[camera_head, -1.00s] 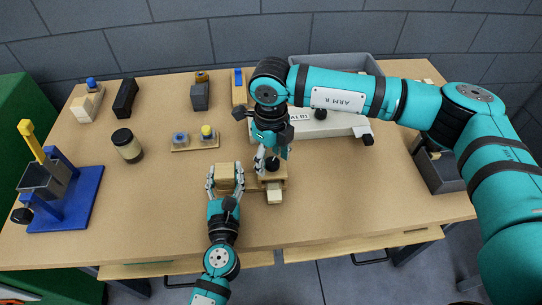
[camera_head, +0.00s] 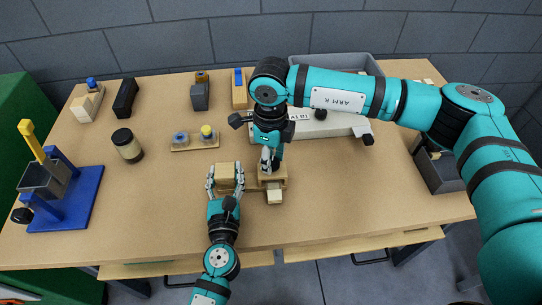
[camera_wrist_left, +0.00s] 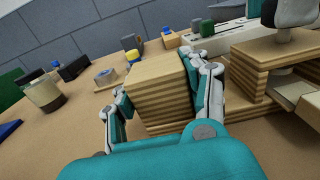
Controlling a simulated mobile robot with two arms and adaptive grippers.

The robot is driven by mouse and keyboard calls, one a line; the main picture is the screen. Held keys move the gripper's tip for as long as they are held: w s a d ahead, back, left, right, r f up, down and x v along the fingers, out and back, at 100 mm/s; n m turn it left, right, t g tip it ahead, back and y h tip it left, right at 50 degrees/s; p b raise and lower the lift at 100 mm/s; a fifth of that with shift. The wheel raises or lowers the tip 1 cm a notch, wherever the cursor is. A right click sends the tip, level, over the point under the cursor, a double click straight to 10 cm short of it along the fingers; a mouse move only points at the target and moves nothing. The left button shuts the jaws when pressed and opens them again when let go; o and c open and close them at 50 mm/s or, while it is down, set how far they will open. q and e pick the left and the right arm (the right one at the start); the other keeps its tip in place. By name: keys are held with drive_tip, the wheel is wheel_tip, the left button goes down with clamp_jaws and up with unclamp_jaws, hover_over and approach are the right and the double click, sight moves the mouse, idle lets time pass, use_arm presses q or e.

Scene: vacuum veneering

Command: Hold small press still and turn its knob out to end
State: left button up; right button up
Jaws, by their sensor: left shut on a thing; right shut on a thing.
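The small press (camera_head: 281,183) is a layered plywood frame near the table's front middle, with a pale piece (camera_head: 274,197) sticking out at its front. It also shows at the right of the left wrist view (camera_wrist_left: 252,68). My left gripper (camera_head: 226,180) is shut around a plywood block (camera_wrist_left: 158,82) just left of the frame. A finger hides whether block and frame are joined. My right gripper (camera_head: 268,164) comes from above and is shut on the press's dark knob, which its fingers mostly hide. The press stands upright on the table.
A tray with two small jars (camera_head: 195,142) and a dark-lidded jar (camera_head: 127,146) stand to the left. A blue stand (camera_head: 75,205) is at far left. A pale machine (camera_head: 335,126) stands behind my right gripper. The table's front left is clear.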

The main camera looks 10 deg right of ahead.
drive_tip(key=shift+n, duration=0.5)
drive_tip(key=o, duration=1.2)
drive_tip(key=shift+c, duration=0.2)
wheel_tip(320, 180, up, 12)
